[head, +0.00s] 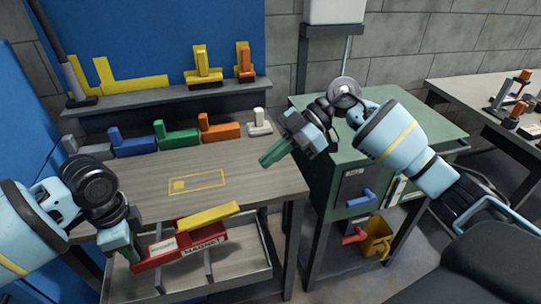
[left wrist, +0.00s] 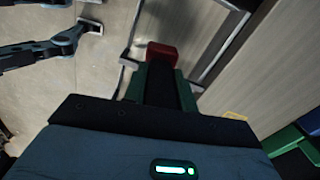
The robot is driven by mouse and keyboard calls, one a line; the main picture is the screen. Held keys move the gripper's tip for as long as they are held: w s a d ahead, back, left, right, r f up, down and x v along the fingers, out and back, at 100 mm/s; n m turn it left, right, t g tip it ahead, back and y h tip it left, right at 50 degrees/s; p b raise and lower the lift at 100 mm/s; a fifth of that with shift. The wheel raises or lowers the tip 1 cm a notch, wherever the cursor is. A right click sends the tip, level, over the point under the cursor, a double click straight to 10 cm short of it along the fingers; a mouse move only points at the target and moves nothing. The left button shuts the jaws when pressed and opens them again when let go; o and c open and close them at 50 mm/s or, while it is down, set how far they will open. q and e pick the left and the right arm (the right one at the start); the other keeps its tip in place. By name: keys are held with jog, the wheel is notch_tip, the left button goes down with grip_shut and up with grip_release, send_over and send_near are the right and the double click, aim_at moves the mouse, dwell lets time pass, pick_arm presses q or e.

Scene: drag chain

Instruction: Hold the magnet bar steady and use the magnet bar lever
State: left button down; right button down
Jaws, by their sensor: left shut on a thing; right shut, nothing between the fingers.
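The red magnet bar (head: 180,247) carries white labels and has a yellow lever (head: 208,216) along its top, slanting up to the right. It is at the front of the workbench, over the open drawer; I cannot tell whether it touches the drawer. My left gripper (head: 135,255) is shut on the bar's left end. In the left wrist view, the red end of the bar (left wrist: 162,52) shows at the green fingers (left wrist: 158,85). My right gripper (head: 272,154) is shut and empty, above the bench's right edge, apart from the bar and up and right of the lever.
The open drawer (head: 262,272) has dividers. Coloured L-shaped blocks, such as the green one (head: 177,136), line the back of the workbench (head: 140,195). A yellow outline (head: 197,182) marks the bare top. A green cabinet (head: 420,122) stands to the right.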

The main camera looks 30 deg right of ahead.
pick_arm(q)
jog(key=c, duration=1)
grip_release()
jog(key=shift+c, duration=0.2)
notch_tip(320, 180, up, 12)
jog(key=shift+r, duration=0.1)
